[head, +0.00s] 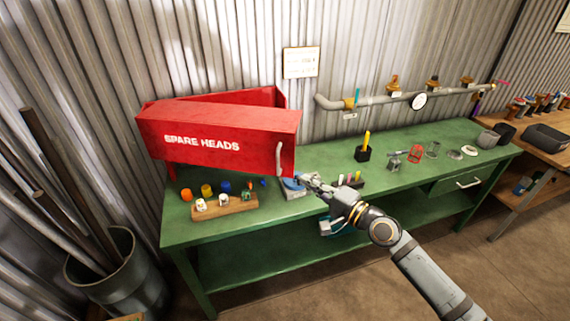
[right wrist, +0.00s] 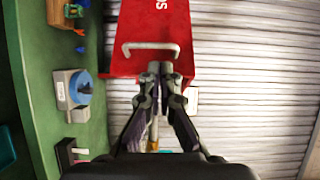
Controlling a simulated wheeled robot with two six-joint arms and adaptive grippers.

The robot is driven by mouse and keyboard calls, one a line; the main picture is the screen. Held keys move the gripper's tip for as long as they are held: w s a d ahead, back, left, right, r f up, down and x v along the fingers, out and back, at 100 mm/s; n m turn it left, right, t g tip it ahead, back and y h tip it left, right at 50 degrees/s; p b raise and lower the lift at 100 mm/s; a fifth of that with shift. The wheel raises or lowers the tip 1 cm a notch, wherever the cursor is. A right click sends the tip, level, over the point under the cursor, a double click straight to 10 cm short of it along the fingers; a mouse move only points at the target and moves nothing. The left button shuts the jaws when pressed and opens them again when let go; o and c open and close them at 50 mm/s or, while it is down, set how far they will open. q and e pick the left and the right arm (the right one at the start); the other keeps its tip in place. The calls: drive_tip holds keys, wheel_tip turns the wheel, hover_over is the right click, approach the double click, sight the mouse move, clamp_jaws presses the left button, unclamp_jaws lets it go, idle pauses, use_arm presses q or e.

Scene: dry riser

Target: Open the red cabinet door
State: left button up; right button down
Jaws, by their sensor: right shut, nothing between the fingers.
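The red cabinet (head: 215,125) stands at the back left of the green bench, against the corrugated wall. Its front is lettered SPARE HEADS, and a pale bar handle (head: 279,160) is near its right edge. A red panel shows behind the front's top edge; I cannot tell surely whether the door is ajar. My right gripper (head: 312,181) is shut and empty, to the right of and below the handle. In the right wrist view the handle (right wrist: 151,47) lies just beyond the closed fingertips (right wrist: 160,68), seemingly apart from them. My left gripper is not in view.
The green bench (head: 240,228) holds a wooden block with small caps (head: 225,205), a blue-topped device (head: 292,187) beside my gripper, and a black holder (head: 363,153). A grey pipe with a gauge (head: 419,101) runs along the wall. A bin of pipes (head: 122,272) stands left.

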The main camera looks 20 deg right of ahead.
sight(284, 165)
use_arm(q)
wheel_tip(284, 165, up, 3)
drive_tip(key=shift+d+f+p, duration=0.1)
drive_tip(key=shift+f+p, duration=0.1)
drive_tip(key=shift+p, duration=1.05)
use_arm(e)
drive_tip(key=x, duration=1)
drive_tip(key=shift+w+d, duration=0.1)
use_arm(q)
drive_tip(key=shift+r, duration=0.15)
use_arm(e)
drive_tip(key=shift+s+a, duration=0.25)
